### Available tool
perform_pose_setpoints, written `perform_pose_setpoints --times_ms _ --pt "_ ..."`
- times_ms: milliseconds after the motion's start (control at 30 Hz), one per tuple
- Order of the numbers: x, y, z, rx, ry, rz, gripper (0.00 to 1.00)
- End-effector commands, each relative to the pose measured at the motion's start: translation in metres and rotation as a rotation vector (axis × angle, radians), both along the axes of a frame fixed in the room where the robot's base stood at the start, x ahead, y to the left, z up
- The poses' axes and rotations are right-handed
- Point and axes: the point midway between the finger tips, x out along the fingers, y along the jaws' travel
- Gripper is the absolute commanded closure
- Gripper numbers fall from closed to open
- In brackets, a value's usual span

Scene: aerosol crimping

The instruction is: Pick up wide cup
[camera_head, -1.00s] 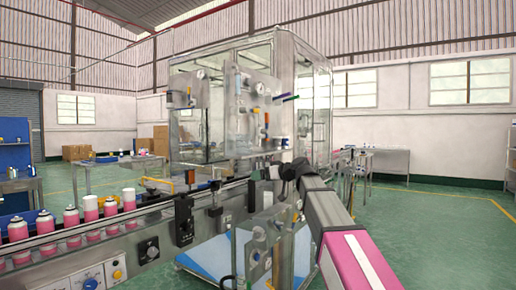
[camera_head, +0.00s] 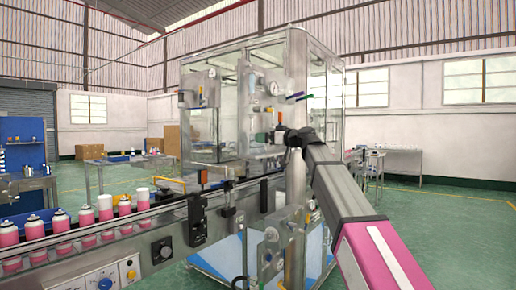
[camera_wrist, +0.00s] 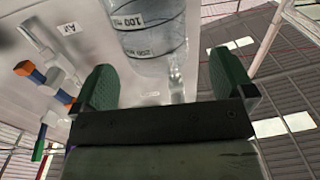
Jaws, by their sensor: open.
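The cup is beyond the fingertips, roughly in line with the gap; I cannot tell the exact distance. In the head view my gripper (camera_head: 281,134) is at the front of the glass-walled machine, small and dark. The cup cannot be made out there.
The glass-walled machine (camera_head: 265,80) stands ahead. A conveyor (camera_head: 150,222) with several pink cans (camera_head: 62,220) runs in from the left. Beside the cup, the panel has blue, orange and green fittings (camera_wrist: 30,72). Green floor (camera_head: 450,225) is open on the right.

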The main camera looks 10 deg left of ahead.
Motion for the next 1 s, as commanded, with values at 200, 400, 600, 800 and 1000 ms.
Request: perform_pose_setpoints --times_ms 200,400,600,800,1000 --pt "0.012 0.018 0.000 -0.001 0.000 0.001 0.00" --pt "0.023 0.042 0.000 -0.001 0.000 0.000 0.00" --pt "0.023 0.045 -0.001 -0.001 0.000 -0.002 0.00" --pt "0.023 0.045 -0.001 -0.001 0.000 -0.002 0.42" --pt "0.023 0.045 -0.001 -0.001 0.000 -0.002 0.53"
